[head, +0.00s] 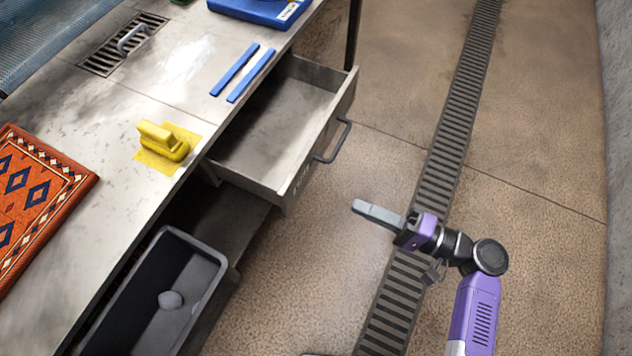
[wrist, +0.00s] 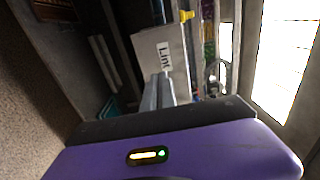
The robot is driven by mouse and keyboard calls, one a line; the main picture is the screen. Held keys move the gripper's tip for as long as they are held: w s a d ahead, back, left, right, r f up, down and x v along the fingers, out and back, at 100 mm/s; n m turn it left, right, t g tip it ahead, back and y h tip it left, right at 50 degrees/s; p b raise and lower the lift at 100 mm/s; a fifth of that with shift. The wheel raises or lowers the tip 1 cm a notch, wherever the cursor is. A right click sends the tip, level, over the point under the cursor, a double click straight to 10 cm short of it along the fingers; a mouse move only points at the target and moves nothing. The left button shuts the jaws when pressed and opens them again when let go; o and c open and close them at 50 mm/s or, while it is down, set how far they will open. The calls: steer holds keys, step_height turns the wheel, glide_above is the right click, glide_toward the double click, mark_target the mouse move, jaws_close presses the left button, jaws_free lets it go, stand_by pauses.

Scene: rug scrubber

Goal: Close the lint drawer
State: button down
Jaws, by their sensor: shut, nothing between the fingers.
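The lint drawer (head: 302,178) is a grey metal drawer pulled well out from under the worktop in the head view. Its inside looks empty, and a dark bar handle (head: 333,145) is on its front. In the wrist view the drawer front (wrist: 163,55) carries the word "Lint" and lies beyond the fingertips. My gripper (head: 360,208) is shut and empty, to the right of and below the handle in the head view, apart from the drawer front. Its fingers also show in the wrist view (wrist: 158,90), pointing toward the drawer front.
The worktop (head: 95,115) holds a yellow scrubber (head: 165,142), two blue strips (head: 243,73), a blue case (head: 262,8) and a patterned rug (head: 35,200). A dark bin (head: 150,300) stands below. A floor grate (head: 440,165) runs past; the floor before the drawer is clear.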

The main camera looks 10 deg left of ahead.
mark_target(245, 165)
steer(key=p+x, duration=0.1)
steer(key=x, duration=1)
steer(key=shift+a+f, duration=0.1)
steer(key=shift+a, duration=0.1)
steer(key=shift+w, duration=0.1)
steer(key=b+x, duration=0.7)
steer(key=x, duration=0.9)
steer(key=shift+a+f, duration=0.15)
steer(key=shift+a, duration=0.2)
steer(key=shift+w+a+b, duration=0.3)
steer(key=shift+a+b, duration=0.05)
steer(key=shift+a, duration=0.25)
steer(key=shift+a+r, duration=0.1)
steer(key=shift+r, duration=0.15)
steer(key=shift+a, duration=0.1)
steer(key=shift+s, duration=0.1)
